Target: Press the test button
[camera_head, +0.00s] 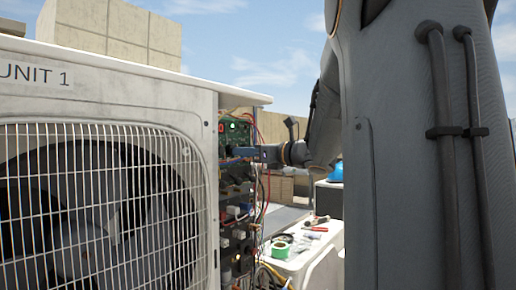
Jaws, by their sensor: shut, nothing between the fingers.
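Loose red and dark wires (266,190) hang beside the panel, just below my gripper. A white surface (297,262) at the lower right carries a roll of green tape (280,250) and hand tools (314,224). A blue object (336,172) stands behind. Block walls rise beyond.

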